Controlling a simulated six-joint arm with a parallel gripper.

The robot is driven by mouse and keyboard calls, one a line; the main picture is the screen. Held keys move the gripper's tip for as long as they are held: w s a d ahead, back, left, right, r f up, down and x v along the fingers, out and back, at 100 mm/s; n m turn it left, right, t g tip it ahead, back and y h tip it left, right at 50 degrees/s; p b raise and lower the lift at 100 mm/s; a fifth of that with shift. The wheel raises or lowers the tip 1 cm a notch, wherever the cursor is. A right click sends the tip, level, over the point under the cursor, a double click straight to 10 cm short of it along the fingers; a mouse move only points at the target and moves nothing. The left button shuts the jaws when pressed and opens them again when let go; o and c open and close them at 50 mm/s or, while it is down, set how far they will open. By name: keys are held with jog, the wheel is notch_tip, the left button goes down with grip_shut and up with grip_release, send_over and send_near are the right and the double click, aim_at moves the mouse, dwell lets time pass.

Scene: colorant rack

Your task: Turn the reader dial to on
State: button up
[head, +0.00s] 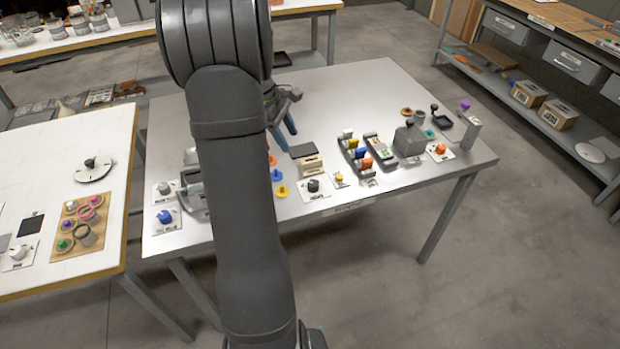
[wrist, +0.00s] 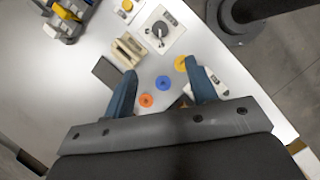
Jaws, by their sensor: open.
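Several dials on square white plates stand on the table, and their labels are too small to read, so I cannot tell which is the reader dial. A dial with a dark knob (head: 314,186) sits near the front edge; a dial of this look shows at the top of the wrist view (wrist: 160,30). Others have a blue knob (head: 164,217), a grey knob (head: 163,188) and an orange knob (head: 440,149). My gripper (wrist: 160,68) is open and empty above the table, its blue fingers spread over small coloured discs. In the head view its fingers (head: 286,132) show behind my arm.
A blue disc (wrist: 162,82), an orange disc (wrist: 146,100) and a yellow disc (wrist: 180,63) lie below my fingers. A beige slotted holder (head: 311,166) and a dark block (head: 303,150) stand beside them. The back of the table is mostly clear.

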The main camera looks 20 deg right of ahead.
aim_at(313, 183)
jog(key=x, duration=1.7)
jog(key=shift+s+d, duration=0.15)
jog(key=shift+c, duration=0.2)
jog(key=c, duration=0.9)
